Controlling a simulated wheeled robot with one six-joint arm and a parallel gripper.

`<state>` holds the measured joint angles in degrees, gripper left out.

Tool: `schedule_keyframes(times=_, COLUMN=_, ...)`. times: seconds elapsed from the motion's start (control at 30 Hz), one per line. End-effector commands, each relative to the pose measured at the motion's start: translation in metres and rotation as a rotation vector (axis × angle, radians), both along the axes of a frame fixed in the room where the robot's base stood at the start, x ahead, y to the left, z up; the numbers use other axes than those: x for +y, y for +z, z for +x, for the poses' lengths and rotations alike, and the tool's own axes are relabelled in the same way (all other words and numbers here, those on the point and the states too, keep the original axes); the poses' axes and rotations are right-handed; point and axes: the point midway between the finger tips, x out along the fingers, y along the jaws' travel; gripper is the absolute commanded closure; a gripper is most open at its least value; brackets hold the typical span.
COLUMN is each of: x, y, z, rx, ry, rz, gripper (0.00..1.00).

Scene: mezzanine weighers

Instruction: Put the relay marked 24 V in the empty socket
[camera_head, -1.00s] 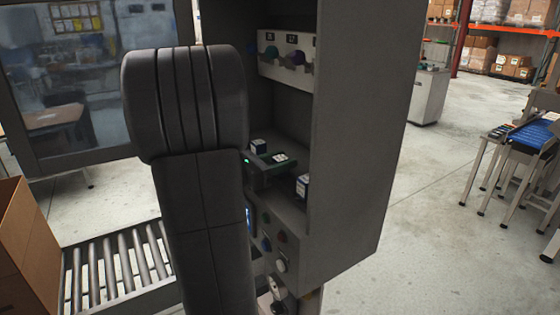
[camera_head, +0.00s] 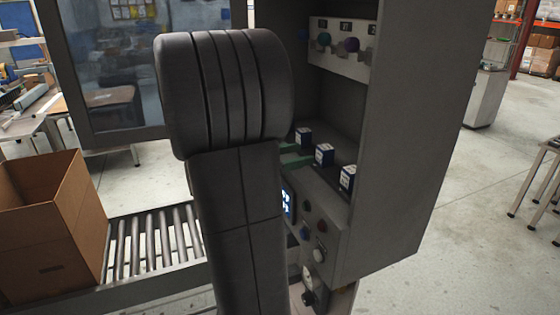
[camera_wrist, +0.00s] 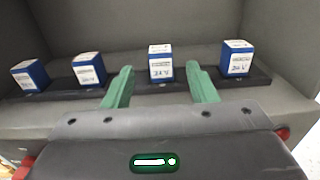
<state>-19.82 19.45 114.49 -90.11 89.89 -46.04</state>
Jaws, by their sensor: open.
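Several blue relays with white labels stand in a row on a dark strip (camera_wrist: 265,76) in the wrist view. They are a far-left one (camera_wrist: 29,77), a second (camera_wrist: 88,70), a third (camera_wrist: 160,63) and a far-right one (camera_wrist: 237,58). Their markings are too small to read surely. My gripper (camera_wrist: 160,70) is open and empty, its two green fingers either side of the third relay and pointing toward it. I cannot tell whether they reach past its front. In the head view three relays show, the nearest (camera_head: 348,178) at right; my arm hides most of the gripper. I cannot make out an empty socket.
The relays stand inside a grey cabinet (camera_head: 415,150) with side and back walls close by. A white panel (camera_head: 343,65) with coloured round parts is above them. Buttons and a small screen (camera_head: 288,202) are below. A roller conveyor (camera_head: 150,245) and cardboard box (camera_head: 50,235) are at left.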

Motion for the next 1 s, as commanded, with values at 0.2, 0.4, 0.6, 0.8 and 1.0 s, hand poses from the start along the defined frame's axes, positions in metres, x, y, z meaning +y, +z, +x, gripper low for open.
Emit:
schedule_keyframes(times=0.2, x=0.027, y=0.000, z=-0.009, rx=-0.002, ry=0.003, rz=0.001, gripper=0.48)
schedule_keyframes(times=0.4, x=0.036, y=0.000, z=-0.013, rx=0.000, ry=0.000, rz=0.001, gripper=0.48)
schedule_keyframes(times=0.6, x=0.037, y=0.000, z=-0.014, rx=0.000, ry=-0.001, rz=0.000, gripper=0.48)
schedule_keyframes(times=0.8, x=0.037, y=0.000, z=-0.014, rx=0.000, ry=-0.001, rz=0.000, gripper=0.48)
schedule_keyframes(times=1.0, x=0.037, y=0.000, z=-0.014, rx=0.000, ry=-0.001, rz=0.000, gripper=0.48)
